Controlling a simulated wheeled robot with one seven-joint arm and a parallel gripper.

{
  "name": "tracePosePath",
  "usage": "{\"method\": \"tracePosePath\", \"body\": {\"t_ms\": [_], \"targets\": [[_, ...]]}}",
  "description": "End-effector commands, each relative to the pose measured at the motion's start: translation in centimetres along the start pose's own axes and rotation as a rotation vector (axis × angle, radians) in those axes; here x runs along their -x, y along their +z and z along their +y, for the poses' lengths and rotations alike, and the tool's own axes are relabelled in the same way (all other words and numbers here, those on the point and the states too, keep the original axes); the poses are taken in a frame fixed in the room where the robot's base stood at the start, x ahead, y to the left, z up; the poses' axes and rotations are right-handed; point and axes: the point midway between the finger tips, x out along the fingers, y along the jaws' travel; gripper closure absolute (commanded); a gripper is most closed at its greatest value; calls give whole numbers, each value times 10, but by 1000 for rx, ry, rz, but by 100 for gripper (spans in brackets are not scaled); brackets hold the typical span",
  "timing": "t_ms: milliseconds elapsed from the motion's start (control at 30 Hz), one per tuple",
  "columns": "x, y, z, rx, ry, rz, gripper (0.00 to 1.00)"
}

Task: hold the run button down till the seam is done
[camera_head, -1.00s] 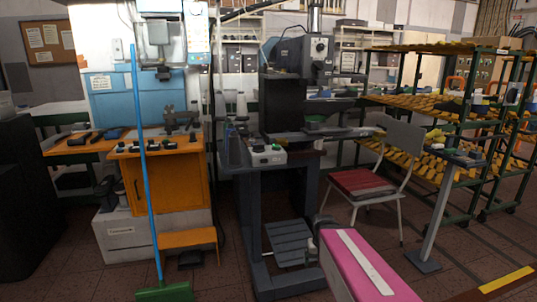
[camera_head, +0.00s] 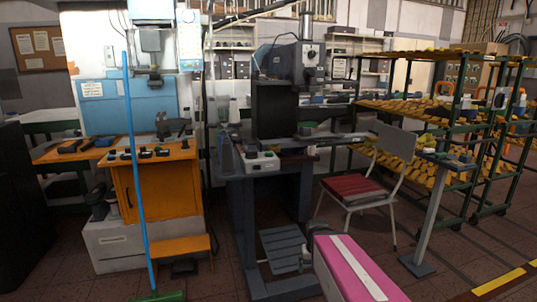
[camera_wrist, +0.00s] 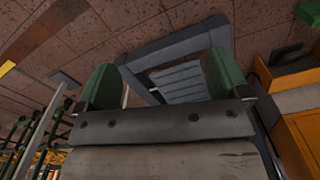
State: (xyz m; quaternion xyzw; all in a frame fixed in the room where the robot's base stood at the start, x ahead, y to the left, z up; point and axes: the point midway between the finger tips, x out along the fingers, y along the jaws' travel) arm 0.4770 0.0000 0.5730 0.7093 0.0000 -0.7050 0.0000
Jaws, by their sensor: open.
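A sewing machine (camera_head: 276,110) stands on a dark stand in the middle of the head view. A pale control box (camera_head: 262,163) sits at the front left of its table. Small buttons are on top of the box, one of them green (camera_head: 269,154); which one is the run button I cannot read. My gripper (camera_wrist: 163,82) shows in the wrist view with its two green fingers wide apart and nothing between them. Behind the fingers is the stand's slatted foot plate (camera_wrist: 181,82), well apart from them. The control box is not visible in the wrist view.
An orange cabinet (camera_head: 162,190) with a blue-handled broom (camera_head: 137,185) in front stands left of the machine. A red-seated chair (camera_head: 354,187) and a grey post stand (camera_head: 434,215) are to the right, before green racks (camera_head: 475,140). Tiled floor is open at the lower right.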

Motion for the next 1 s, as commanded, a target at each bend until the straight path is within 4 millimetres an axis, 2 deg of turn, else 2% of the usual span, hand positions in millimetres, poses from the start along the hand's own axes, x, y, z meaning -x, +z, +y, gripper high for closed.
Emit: {"method": "tracePosePath", "body": {"t_ms": [133, 367, 400, 433, 1000], "targets": [[0, 0, 0, 0, 0, 0, 6], [0, 0, 0, 0, 0, 0, 81], [0, 0, 0, 0, 0, 0, 94], [0, 0, 0, 0, 0, 0, 100], [0, 0, 0, 0, 0, 0, 100]]}}
